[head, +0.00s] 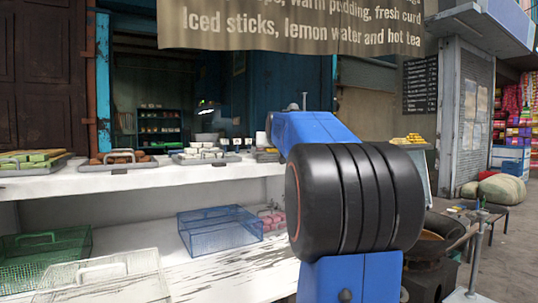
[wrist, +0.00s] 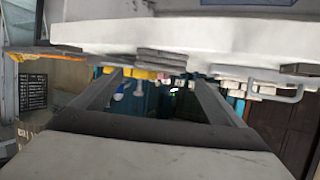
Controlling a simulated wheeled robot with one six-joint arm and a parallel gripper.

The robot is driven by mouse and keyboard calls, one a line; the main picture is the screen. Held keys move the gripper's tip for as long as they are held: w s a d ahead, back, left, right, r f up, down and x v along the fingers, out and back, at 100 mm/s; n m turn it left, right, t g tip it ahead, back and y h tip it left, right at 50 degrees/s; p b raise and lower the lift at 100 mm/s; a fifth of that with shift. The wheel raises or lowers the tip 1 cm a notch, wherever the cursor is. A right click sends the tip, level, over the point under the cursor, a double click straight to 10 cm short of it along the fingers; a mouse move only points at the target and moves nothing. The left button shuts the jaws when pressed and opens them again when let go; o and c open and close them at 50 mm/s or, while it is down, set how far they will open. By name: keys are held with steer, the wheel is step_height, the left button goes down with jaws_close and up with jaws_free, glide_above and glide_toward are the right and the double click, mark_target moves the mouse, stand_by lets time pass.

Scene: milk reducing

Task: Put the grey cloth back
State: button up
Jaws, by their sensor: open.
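A small folded grey cloth (wrist: 162,56) lies on the white counter in the wrist view, which shows the scene upside down. A small flat grey item on the counter in the head view (head: 226,160), near the front edge, looks like the same cloth. My gripper (wrist: 157,79) is open and empty in the wrist view, its two fingers pointing at the counter. The cloth shows beyond the fingertips, apart from them. In the head view my gripper is hidden behind my blue and black arm.
The white counter (head: 105,181) carries several trays of sweets, including one with green pieces (head: 30,158). A lower shelf holds a blue wire basket (head: 220,232), a green basket (head: 45,255) and a pale basket (head: 105,278). A banner (head: 290,25) hangs above. A dark pot stands at right.

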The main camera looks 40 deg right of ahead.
steer(key=v, duration=0.4)
steer(key=shift+s+a+r, duration=0.15)
steer(key=shift+s+a, duration=0.05)
steer(key=shift+s, duration=0.05)
steer(key=s+a+f+n+g+y, duration=0.15)
steer(key=s+a+f, duration=0.25)
steer(key=a+f, duration=0.4)
steer(key=s+a+f+n+y, duration=0.1)
steer(key=s+a+f+y, duration=0.15)
steer(key=a+f, duration=0.6)
steer(key=s+a+f+n+g+y, duration=0.15)
steer(key=s+a+f, duration=0.25)
steer(key=a, duration=0.8)
steer(key=s+a+f+n+g+y, duration=0.1)
steer(key=s+a+f, duration=0.5)
steer(key=s+f, duration=0.4)
steer(key=s+a+f+n+g+y, duration=0.1)
steer(key=s+a+f+n+g, duration=0.1)
steer(key=s+a+f, duration=0.5)
steer(key=s+f, duration=0.4)
steer(key=f, duration=0.1)
steer(key=shift+s+g+y, duration=0.25)
steer(key=shift+g+y, duration=0.05)
steer(key=shift+y, duration=0.05)
